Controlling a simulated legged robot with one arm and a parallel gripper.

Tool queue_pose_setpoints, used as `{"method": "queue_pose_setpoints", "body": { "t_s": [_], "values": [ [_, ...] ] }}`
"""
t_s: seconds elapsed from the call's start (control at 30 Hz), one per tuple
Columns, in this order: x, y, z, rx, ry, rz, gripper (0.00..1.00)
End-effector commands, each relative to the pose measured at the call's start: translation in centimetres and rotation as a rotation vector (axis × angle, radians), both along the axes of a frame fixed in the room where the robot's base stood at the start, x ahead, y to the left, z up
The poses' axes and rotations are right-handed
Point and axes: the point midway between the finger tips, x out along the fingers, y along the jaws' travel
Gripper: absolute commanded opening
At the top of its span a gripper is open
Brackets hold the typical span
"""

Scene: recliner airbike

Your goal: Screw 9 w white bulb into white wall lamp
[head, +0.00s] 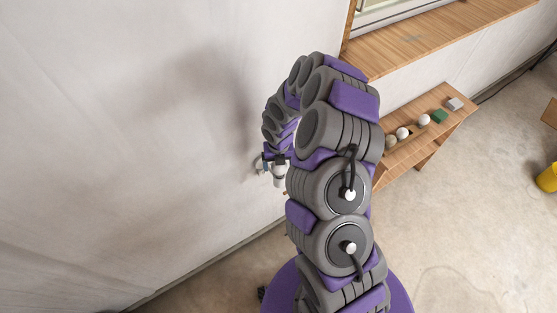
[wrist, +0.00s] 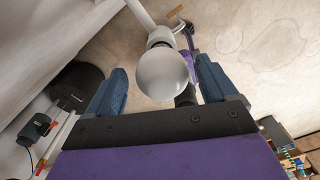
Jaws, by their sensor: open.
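A round white bulb (wrist: 163,76) sits at the mouth of the white wall lamp's socket (wrist: 160,37) in the wrist view. Whether its thread is fully seated is hidden. The lamp's white arm (wrist: 140,13) runs up out of the picture. My gripper (wrist: 162,66) is open, with one blue finger on each side of the bulb and a visible gap at both sides. In the head view, my gripper (head: 274,158) is at the wall beside the small white lamp (head: 279,174), partly hidden by my arm.
A yellow object (head: 548,178) stands far right. Open floor lies between.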

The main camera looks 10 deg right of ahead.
Motion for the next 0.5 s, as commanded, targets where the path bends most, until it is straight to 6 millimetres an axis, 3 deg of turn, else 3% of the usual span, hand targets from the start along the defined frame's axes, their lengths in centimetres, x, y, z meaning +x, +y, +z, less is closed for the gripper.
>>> {"method": "queue_pose_setpoints", "body": {
  "t_s": [0.5],
  "values": [
    [-0.03,0.00,-0.62,-0.001,0.001,0.022,0.86]
  ]
}}
